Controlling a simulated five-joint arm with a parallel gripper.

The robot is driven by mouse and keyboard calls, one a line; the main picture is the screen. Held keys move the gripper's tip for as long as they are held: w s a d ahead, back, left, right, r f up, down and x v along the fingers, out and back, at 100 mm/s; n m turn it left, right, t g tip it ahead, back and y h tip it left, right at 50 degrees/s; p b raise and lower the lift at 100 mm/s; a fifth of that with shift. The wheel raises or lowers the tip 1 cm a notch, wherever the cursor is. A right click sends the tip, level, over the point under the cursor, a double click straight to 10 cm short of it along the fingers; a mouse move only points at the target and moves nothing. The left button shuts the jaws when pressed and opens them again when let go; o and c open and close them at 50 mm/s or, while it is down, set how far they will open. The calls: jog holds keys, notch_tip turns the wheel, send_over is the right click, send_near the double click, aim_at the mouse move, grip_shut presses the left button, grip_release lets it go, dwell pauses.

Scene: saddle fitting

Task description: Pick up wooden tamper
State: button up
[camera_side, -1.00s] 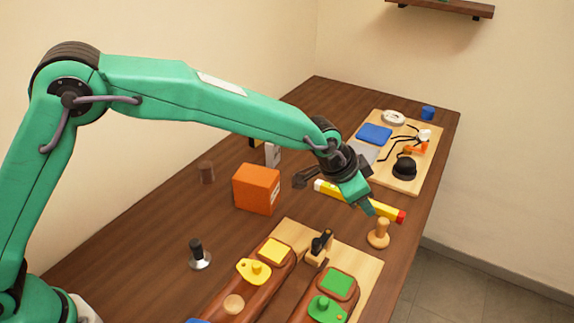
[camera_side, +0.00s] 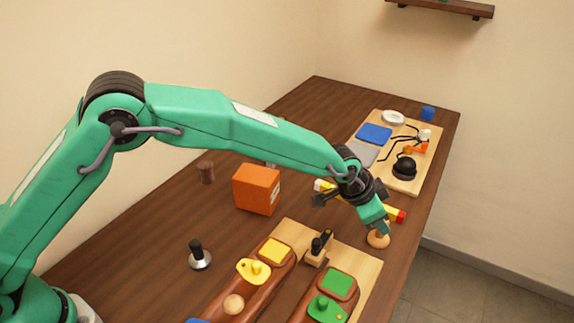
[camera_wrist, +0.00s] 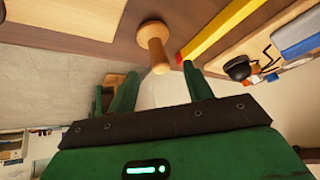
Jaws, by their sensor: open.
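The wooden tamper (camera_side: 377,241) is light wood with a round base. It stands near the table's right edge in the side view, its upper part hidden by my gripper (camera_side: 384,226). In the wrist view the tamper (camera_wrist: 153,42) shows whole, with a wide disc end and a slimmer stem. It lies ahead of the two spread fingers of my gripper (camera_wrist: 160,88), roughly in line with the gap between them. My gripper is open and empty. I cannot tell whether a finger touches the tamper.
A yellow bar with a red end (camera_side: 396,214) lies close behind the tamper and also shows in the wrist view (camera_wrist: 220,28). A wooden board (camera_side: 362,265) with saddle pieces is in front. An orange box (camera_side: 257,188) and a black-handled tamper (camera_side: 199,257) stand left.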

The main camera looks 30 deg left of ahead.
jog(key=shift+x, duration=2.6)
grip_shut()
jog(key=shift+r, duration=0.1)
jog(key=shift+r, duration=0.7)
jog(key=r, duration=0.3)
jog(key=shift+s+d+r, duration=0.1)
jog(key=shift+s+d, duration=0.15)
jog(key=shift+s, duration=0.1)
jog(key=s+d+r, duration=0.4)
jog(key=s+r, duration=0.2)
jog(key=s, duration=0.4)
jog(key=shift+r+g+h, duration=0.15)
jog(key=shift+g+h, duration=0.15)
jog(key=shift+h, duration=0.1)
